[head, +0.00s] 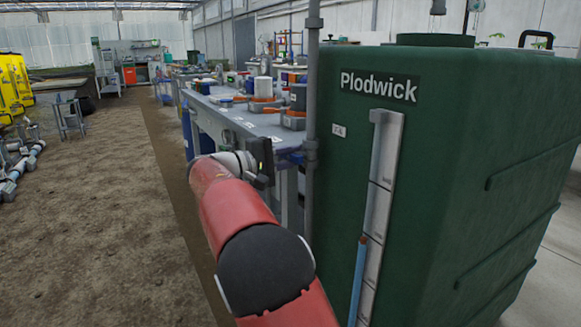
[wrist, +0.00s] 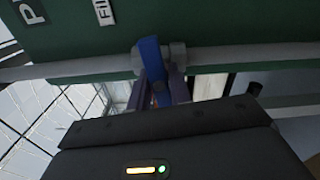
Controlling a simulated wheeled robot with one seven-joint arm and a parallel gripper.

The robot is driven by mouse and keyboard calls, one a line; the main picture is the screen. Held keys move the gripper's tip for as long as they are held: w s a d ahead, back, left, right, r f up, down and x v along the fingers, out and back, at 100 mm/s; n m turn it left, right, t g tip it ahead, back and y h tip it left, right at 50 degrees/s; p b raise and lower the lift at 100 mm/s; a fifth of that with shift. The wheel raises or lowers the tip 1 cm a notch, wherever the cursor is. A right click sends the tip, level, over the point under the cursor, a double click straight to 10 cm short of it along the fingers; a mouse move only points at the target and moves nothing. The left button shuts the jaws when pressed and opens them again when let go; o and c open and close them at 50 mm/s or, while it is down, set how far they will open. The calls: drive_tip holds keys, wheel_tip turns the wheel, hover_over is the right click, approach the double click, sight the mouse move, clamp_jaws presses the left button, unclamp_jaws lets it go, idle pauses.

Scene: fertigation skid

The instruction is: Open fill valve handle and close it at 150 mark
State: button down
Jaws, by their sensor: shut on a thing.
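The blue fill valve handle (wrist: 151,62) shows in the wrist view, on a grey valve body (wrist: 178,57) in a pale pipe. My gripper (wrist: 162,92) is shut on the handle, with a finger on either side. The handle lies across the pipe in this view. The green tank (head: 450,150) carries a pale sight gauge (head: 380,165). Its blue column (head: 358,280) ends in a reddish top around mid-gauge. The mark numbers are unreadable.
A workbench (head: 225,105) with jars and orange-based devices stands behind my gripper. Yellow equipment (head: 14,85) and blue-grey pipework (head: 20,172) are at the far left. The dirt floor (head: 90,220) between is open.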

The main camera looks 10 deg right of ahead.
drive_tip(key=shift+m+b, duration=0.6)
drive_tip(key=shift+m, duration=0.2)
drive_tip(key=c, duration=1.4)
unclamp_jaws()
drive_tip(key=shift+o, duration=0.2)
drive_tip(key=shift+a, duration=0.1)
drive_tip(key=v, duration=0.7)
drive_tip(key=shift+a, duration=0.3)
drive_tip(key=shift+s, duration=0.1)
